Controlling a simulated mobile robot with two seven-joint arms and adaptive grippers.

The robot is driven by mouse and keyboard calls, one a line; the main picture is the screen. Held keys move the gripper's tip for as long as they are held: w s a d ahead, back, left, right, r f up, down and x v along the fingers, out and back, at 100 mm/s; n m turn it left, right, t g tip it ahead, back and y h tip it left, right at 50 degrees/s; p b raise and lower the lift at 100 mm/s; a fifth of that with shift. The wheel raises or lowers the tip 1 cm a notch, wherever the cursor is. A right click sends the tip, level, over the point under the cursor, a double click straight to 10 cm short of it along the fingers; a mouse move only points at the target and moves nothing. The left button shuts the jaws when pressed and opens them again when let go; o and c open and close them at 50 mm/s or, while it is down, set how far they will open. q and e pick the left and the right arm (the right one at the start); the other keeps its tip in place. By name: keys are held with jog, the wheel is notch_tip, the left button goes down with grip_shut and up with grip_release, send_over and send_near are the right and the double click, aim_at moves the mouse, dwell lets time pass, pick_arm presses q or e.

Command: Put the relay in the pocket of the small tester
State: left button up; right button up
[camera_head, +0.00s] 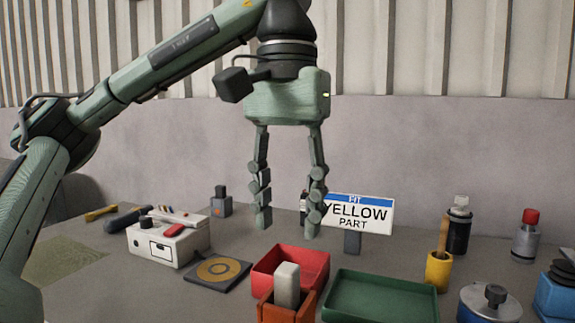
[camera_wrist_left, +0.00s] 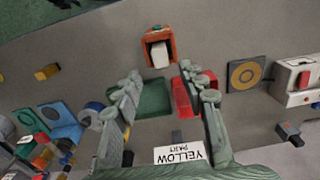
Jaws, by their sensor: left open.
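My left gripper (camera_head: 288,227) is open and empty, pointing down above the bench behind the red bin. In the left wrist view its fingers (camera_wrist_left: 160,80) are spread with nothing between them. A pale grey upright block (camera_head: 287,284), perhaps the relay, stands in an orange open box (camera_head: 288,311) at the front; it also shows in the left wrist view (camera_wrist_left: 160,54). A white box (camera_head: 153,247) with a red part on top and a dark-framed front stands at left, perhaps the small tester. Its pocket is not clear. My right gripper is not in view.
A red bin (camera_head: 319,260) and green tray (camera_head: 418,287) lie near the orange box. A dark pad with an orange ring (camera_head: 218,270) lies at left. A sign (camera_head: 358,215) reads "YELLOW PART". A yellow block (camera_wrist_left: 47,72) shows in the left wrist view. Bottles and cups stand at right.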

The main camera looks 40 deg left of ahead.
aim_at(287, 268)
pick_arm(q)
jog(key=shift+r, duration=2.15)
